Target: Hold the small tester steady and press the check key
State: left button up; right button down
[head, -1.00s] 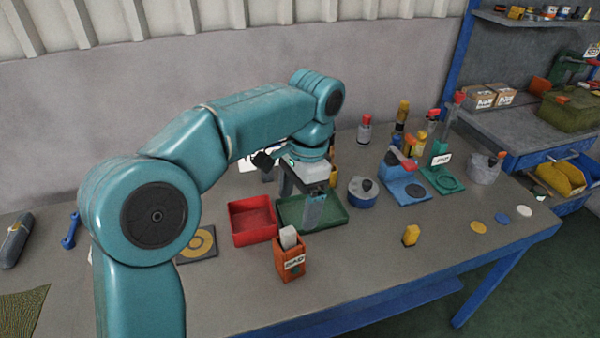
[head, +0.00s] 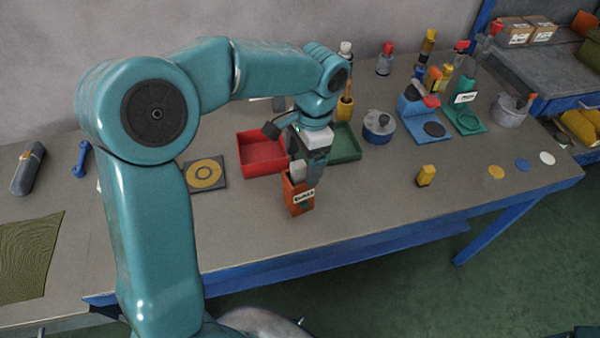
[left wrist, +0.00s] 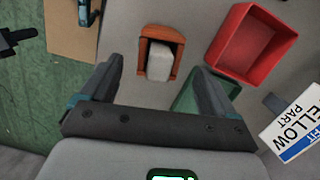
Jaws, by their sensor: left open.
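A red tray (head: 248,140) and a green tray (head: 345,152) stand close behind the box. A small yellow block (head: 426,176) lies to its right. A blue round tin (head: 379,128) and a blue stand (head: 412,113) are farther back.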

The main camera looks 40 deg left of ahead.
aim_at(299, 176)
pick_arm(q)
jog(key=f, duration=0.5)
jog(key=shift+s+a, duration=0.3)
jog(key=shift+s, duration=0.05)
jog(key=shift+f, duration=0.25)
jog(key=shift+s+d+r, duration=0.1)
jog(key=shift+s, duration=0.2)
jog(key=shift+w, duration=0.25)
jog(key=c, duration=0.8)
jog(key=shift+s, duration=0.15)
jog(key=c, duration=0.4)
dwell(0.8)
